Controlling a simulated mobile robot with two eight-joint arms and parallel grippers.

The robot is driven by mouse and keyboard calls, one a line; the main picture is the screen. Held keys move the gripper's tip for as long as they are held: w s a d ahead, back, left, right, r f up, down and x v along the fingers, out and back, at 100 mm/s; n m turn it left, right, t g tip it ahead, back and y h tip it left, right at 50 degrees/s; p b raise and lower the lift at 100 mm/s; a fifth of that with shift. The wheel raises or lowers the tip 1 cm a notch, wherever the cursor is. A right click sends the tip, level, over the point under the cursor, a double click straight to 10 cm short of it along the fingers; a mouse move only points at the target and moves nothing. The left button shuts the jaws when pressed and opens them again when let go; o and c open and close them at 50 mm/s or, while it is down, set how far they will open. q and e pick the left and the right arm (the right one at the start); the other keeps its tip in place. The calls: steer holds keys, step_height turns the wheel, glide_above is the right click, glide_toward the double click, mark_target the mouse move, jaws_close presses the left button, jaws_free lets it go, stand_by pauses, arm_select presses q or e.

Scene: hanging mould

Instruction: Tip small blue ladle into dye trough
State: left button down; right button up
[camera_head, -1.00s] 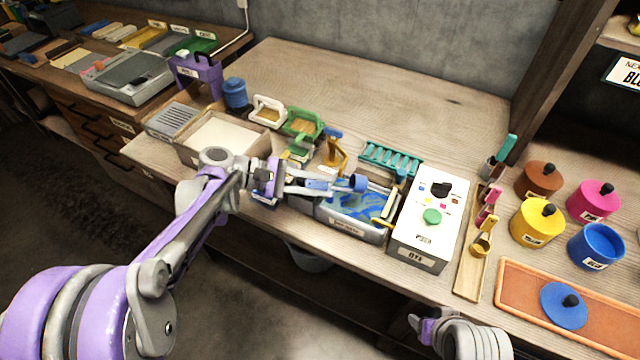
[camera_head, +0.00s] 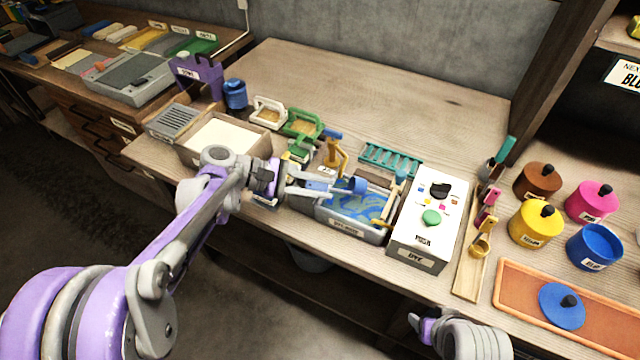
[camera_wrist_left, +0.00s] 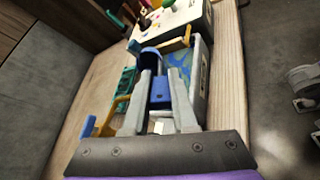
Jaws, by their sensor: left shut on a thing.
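My left gripper (camera_head: 325,187) is shut on the handle of the small blue ladle (camera_head: 359,184). The ladle's round cup is held above the back left part of the dye trough (camera_head: 355,233). In the left wrist view the ladle (camera_wrist_left: 160,90) lies between the two fingers (camera_wrist_left: 160,100), its cup beyond their tips. The trough is a grey tub with a label on its front and blue, patterned liquid inside. I cannot see into the cup, so its contents are hidden. My right gripper (camera_head: 424,325) is at the bottom edge, away from the trough; its fingers are unclear.
A white box (camera_head: 430,215) with a green knob stands close right of the trough. A teal rack (camera_head: 390,160) is behind it, and a yellow-brown stand (camera_head: 335,155) is at back left. A cream-filled tray (camera_head: 185,155) lies further left. The back of the bench is clear.

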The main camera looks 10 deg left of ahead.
arm_select(q)
steer(key=y+p, duration=0.1)
steer(key=p, duration=0.1)
steer(key=r+y+p, duration=0.1)
steer(key=p, duration=0.1)
steer(key=shift+r+g+y, duration=0.25)
steer(key=shift+g+y, duration=0.15)
steer(key=shift+y+p, duration=0.4)
steer(key=shift+y, duration=0.2)
steer(key=shift+f, duration=0.15)
arm_select(e)
steer(key=r, duration=0.4)
steer(key=w+r, duration=0.1)
steer(key=shift+r, duration=0.4)
arm_select(q)
steer(key=shift+y, duration=0.3)
steer(key=y+p, duration=0.1)
steer(key=r+g+y+p, duration=0.1)
steer(key=y+p, duration=0.1)
steer(key=shift+d+r, duration=0.15)
steer(key=shift+r, duration=0.1)
steer(key=shift+w+y, duration=0.15)
steer(key=shift+y, duration=0.55)
steer(key=shift+f, duration=0.15)
arm_select(e)
steer(key=r, duration=0.2)
steer(key=w+r, duration=0.1)
steer(key=r, duration=0.1)
